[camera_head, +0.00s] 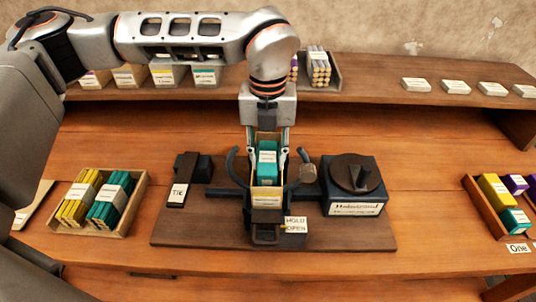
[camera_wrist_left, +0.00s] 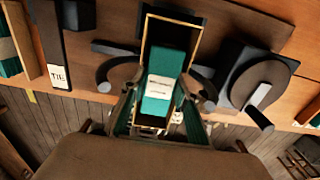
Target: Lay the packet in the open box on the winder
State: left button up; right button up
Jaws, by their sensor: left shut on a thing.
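My left gripper (camera_head: 267,157) points straight down over the winder and is shut on a teal packet (camera_head: 267,172) with a white label band. The packet also shows in the left wrist view (camera_wrist_left: 163,65), within the outline of the open box. My right gripper is out of view.
The winder's dark base (camera_head: 350,236) carries a TIE lever (camera_head: 180,185) at left, a HOLD OPEN tag (camera_head: 296,225) in front and a knobbed block (camera_head: 354,190) at right. A tray (camera_head: 135,205) of yellow and teal bundles stands left, another tray (camera_head: 478,203) right. A shelf (camera_head: 375,75) runs behind.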

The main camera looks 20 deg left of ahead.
pick_arm(q)
jog(key=o, duration=1.3)
jog(key=shift+r+p, duration=1.8)
jog(key=shift+r, duration=1.45)
jog(key=shift+r+p, duration=0.85)
jog(key=shift+r, duration=0.9)
